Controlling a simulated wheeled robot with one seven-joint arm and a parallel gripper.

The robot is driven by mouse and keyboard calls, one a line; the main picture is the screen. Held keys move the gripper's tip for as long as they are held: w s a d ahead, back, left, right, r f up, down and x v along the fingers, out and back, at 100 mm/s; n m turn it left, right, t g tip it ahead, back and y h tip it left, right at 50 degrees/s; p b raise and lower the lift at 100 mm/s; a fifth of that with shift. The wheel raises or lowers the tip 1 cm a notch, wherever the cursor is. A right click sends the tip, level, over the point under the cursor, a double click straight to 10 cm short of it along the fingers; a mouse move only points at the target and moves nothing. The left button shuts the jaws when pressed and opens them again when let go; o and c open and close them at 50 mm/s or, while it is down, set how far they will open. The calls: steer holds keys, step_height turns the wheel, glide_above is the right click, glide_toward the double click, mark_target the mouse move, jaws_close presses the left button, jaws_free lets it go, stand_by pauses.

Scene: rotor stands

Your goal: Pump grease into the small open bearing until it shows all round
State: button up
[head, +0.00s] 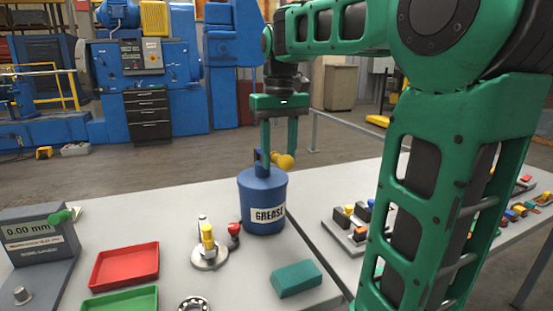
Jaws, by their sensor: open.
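A blue can labelled GREASE (262,220) stands upright on the grey table. A short blue post and a yellow ball knob (284,161) show at its top. My green gripper (279,150) is open above the can, its fingers pointing down on either side of the knob area. I cannot tell whether a finger touches the knob or the post. A small open bearing (193,304) with visible balls lies at the bottom edge of the view, partly cut off. Whether grease shows in it is too small to tell.
A round metal stand with a yellow post (208,256), a red-topped piece (234,231) and a teal block (296,279) are near the can. Red (128,280) and green (122,302) trays and a 0.00 mm gauge (32,230) lie left. A parts rack (345,235) stands right.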

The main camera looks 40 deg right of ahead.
steer(key=shift+r, duration=3.15)
